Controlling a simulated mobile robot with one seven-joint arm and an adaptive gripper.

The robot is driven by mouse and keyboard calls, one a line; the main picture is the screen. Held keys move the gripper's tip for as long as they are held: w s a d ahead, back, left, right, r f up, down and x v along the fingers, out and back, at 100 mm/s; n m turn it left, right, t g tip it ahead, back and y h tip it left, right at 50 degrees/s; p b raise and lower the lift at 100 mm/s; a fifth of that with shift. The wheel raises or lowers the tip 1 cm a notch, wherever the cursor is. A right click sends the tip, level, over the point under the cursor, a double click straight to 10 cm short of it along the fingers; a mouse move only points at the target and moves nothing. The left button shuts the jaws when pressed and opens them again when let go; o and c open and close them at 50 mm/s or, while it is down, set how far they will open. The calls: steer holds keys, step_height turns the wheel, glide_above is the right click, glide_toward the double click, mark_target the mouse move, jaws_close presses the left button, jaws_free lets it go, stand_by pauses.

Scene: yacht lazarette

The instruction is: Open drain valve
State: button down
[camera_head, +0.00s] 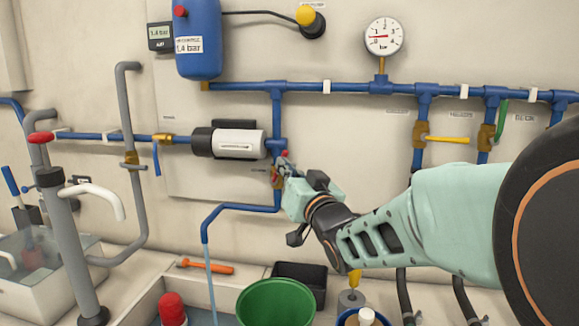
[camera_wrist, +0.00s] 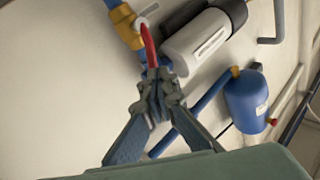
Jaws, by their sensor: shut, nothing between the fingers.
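The drain valve is a brass valve (camera_head: 277,176) with a red lever, on the vertical blue pipe below the pump; my gripper partly hides it in the head view. In the wrist view the brass body (camera_wrist: 126,27) is at the top and the red lever (camera_wrist: 150,46) runs from it down to my fingertips. My gripper (camera_head: 285,166) is shut and empty, its tips (camera_wrist: 158,82) at the lever's end; I cannot tell if they touch. The blue drain pipe (camera_head: 238,206) bends left and down, and a light blue strand (camera_head: 209,270), water or tube, hangs from its end.
The pump (camera_head: 230,141) is just left of the valve. A yellow-handled valve (camera_head: 445,140) and a green-handled valve (camera_head: 500,120) are at right. A blue tank (camera_head: 198,40) and a gauge (camera_head: 384,36) are above. A green bucket (camera_head: 276,303) and grey pipes stand below and left.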

steer(key=shift+w+a+r+n+g, duration=0.15)
steer(key=shift+a+r+n+g, duration=0.15)
steer(key=shift+a+n+g, duration=0.55)
steer(key=shift+d+t, duration=0.15)
steer(key=shift+t, duration=0.2)
